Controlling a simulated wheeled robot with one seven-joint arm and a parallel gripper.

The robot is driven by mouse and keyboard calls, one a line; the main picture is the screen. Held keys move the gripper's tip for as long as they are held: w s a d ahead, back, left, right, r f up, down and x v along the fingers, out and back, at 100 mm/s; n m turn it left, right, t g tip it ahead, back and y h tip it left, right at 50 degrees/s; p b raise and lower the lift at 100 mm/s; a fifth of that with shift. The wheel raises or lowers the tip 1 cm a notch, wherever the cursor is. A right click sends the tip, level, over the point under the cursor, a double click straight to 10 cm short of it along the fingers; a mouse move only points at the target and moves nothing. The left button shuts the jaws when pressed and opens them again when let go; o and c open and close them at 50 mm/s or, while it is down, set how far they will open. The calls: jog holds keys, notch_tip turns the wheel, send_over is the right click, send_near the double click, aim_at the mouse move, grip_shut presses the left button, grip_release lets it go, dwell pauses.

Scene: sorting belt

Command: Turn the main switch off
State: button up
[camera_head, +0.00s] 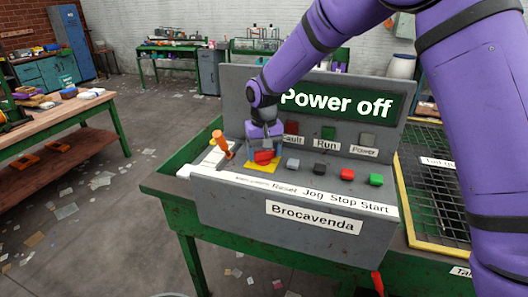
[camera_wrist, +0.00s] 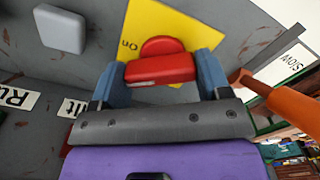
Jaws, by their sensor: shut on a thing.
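The main switch has a red handle (camera_head: 263,157) on a yellow plate (camera_head: 259,168), at the left of the grey control panel (camera_head: 235,203). The panel's display (camera_head: 345,104) reads "Power off". My gripper (camera_head: 264,150) reaches down onto the switch from above. In the wrist view, its two blue fingers (camera_wrist: 161,69) are shut on the red handle (camera_wrist: 160,72), one on each side. The yellow plate (camera_wrist: 150,25) shows behind the handle, with part of a marking on it. The arm hides part of the panel's upper left.
An orange lever (camera_head: 222,145) stands close to the left of the switch. Grey, black, red and green buttons (camera_head: 347,174) line the panel to the right. Unlit-looking lamps (camera_head: 328,133) sit below the display. A yellow-edged mesh guard (camera_head: 435,185) is at the right.

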aim_at(264, 151)
jog(key=n, duration=0.5)
jog(key=shift+w+n, duration=0.1)
jog(key=shift+n, duration=0.2)
jog(key=n, duration=0.5)
jog(key=shift+n, duration=0.4)
jog(key=o, duration=0.9)
jog(key=shift+a+r, duration=0.1)
notch_tip(264, 151, up, 11)
jog(key=shift+f, duration=0.2)
